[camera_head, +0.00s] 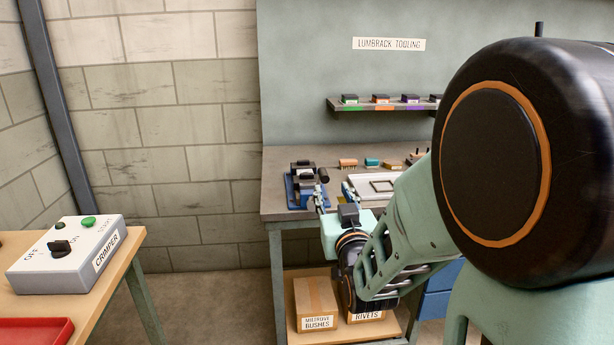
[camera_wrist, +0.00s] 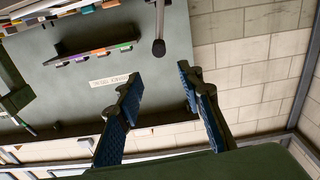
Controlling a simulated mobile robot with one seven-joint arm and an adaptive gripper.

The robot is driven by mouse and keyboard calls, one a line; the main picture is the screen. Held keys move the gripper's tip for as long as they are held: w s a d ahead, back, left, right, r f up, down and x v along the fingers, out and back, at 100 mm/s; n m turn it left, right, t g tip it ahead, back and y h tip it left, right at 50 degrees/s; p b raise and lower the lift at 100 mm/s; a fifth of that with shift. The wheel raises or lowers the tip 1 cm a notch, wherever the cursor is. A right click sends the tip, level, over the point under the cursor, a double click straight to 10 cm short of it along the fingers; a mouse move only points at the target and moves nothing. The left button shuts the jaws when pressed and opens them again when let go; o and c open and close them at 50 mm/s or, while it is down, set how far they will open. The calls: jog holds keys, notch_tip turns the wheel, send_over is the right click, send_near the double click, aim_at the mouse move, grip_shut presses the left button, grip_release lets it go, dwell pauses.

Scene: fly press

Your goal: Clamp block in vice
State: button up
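A blue vice (camera_head: 293,191) with dark and grey jaws stands at the left end of the workbench. I cannot tell whether a block sits between its jaws. My gripper (camera_head: 333,196) is in front of the bench's front edge, just right of the vice in the picture. In the wrist view my gripper (camera_wrist: 165,97) shows two blue-padded fingers spread wide, with nothing between them. I cannot make out a block for certain in either view. The vice is not visible in the wrist view.
The workbench (camera_head: 277,161) holds a brown brush (camera_head: 348,163), a teal item (camera_head: 372,162) and a white tray (camera_head: 410,179). A shelf (camera_head: 365,104) hangs above. A dark knobbed rod (camera_wrist: 158,48) shows in the wrist view. A crimper box (camera_head: 68,256) stands left. My arm hides the bench's right side.

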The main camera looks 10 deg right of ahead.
aim_at(326, 182)
jog(key=w, duration=0.7)
jog(key=w+f, duration=0.1)
jog(key=w, duration=0.2)
jog(key=shift+w+p, duration=0.2)
jog(key=shift+p, duration=0.1)
grip_shut()
